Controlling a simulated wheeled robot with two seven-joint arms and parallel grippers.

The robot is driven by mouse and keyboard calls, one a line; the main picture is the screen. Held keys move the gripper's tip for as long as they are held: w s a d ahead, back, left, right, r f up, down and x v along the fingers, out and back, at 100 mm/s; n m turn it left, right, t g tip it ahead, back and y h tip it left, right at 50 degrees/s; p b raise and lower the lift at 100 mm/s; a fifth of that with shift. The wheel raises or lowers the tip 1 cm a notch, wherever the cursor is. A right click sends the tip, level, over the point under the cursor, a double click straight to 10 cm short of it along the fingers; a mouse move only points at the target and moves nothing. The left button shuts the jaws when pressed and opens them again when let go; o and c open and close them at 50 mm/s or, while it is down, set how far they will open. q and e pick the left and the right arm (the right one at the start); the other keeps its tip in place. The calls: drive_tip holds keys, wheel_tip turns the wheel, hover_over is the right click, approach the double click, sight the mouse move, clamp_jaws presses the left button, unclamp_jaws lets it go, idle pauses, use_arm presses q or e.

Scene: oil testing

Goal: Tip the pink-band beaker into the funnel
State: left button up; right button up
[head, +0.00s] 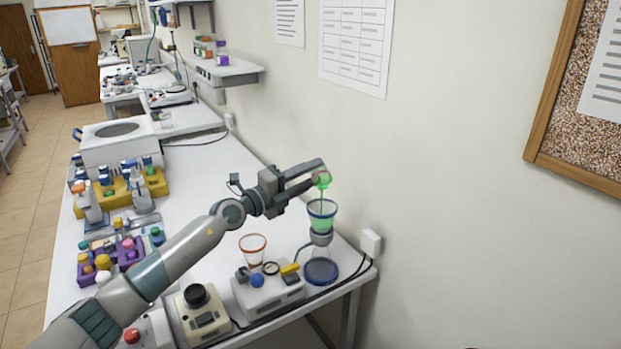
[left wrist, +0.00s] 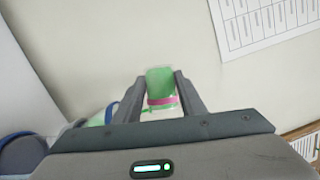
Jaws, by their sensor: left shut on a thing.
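My left gripper (head: 318,172) is shut on the pink-band beaker (head: 323,180), which is tipped over above the funnel. A thin green stream runs down from the beaker into the funnel (head: 321,214), which has a blue rim and holds green liquid. In the left wrist view the beaker (left wrist: 160,92) sits between the two fingers (left wrist: 161,95), with green liquid inside and a pink band near its lower end. The funnel stands on a clear flask with a dark blue base (head: 321,271). My right gripper is out of view.
An orange-rimmed beaker (head: 253,250) stands left of the funnel, behind a white device (head: 268,291) with knobs. A beige device (head: 203,312) is at the front edge. Purple (head: 112,262) and yellow (head: 150,186) racks line the left edge. The wall is close on the right.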

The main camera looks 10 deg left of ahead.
sight(311, 173)
use_arm(q)
drive_tip(key=shift+s+d+r+m+h+b, duration=0.15)
drive_tip(key=shift+m+h+b, duration=0.15)
drive_tip(key=shift+m+b, duration=0.75)
drive_tip(key=shift+b, duration=0.55)
drive_tip(key=shift+r, duration=0.2)
idle(0.5)
drive_tip(key=shift+s+r+p, duration=0.1)
drive_tip(key=shift+r+p, duration=2.3)
drive_tip(key=shift+p, duration=0.6)
